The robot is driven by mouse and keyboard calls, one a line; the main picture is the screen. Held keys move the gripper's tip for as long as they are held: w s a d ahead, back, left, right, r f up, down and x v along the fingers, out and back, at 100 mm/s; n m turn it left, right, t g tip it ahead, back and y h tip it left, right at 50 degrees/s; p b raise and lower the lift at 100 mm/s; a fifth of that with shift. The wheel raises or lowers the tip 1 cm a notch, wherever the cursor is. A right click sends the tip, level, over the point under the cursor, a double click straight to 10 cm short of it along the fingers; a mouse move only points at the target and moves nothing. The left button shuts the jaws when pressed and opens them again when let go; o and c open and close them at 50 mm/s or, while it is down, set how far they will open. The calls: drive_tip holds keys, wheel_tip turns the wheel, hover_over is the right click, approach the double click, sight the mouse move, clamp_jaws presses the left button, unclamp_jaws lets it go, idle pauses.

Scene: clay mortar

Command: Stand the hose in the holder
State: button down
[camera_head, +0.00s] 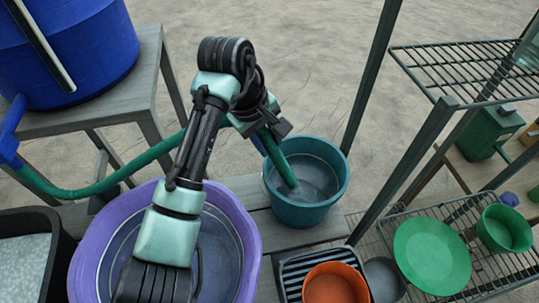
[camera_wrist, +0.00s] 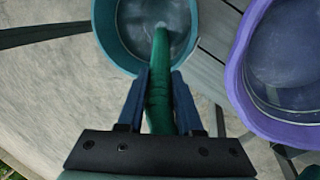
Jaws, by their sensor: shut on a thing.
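The green hose (camera_head: 105,184) runs from a blue tap at the left, behind my arm, to my gripper (camera_head: 268,140). My gripper is shut on the hose near its free end, which points down into the teal bucket (camera_head: 335,195). In the wrist view the hose (camera_wrist: 159,95) passes between the blue fingers of my gripper (camera_wrist: 160,80), and its end lies over the inside of the bucket (camera_wrist: 107,35). I cannot tell whether the end touches the bottom. I cannot make out a separate hose holder in either view.
A blue barrel (camera_head: 85,60) stands on a grey stand (camera_head: 140,85) at the left. A purple tub (camera_head: 250,225) is beside the bucket, under my arm. A wire rack (camera_head: 470,75) stands at right, with a green plate (camera_head: 432,255) and an orange bowl (camera_head: 335,285) low down.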

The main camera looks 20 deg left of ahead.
drive_tip(key=w+a+p+v, duration=0.1)
drive_tip(key=p+v, duration=1)
drive_tip(key=v, duration=0.2)
drive_tip(key=shift+w, duration=0.3)
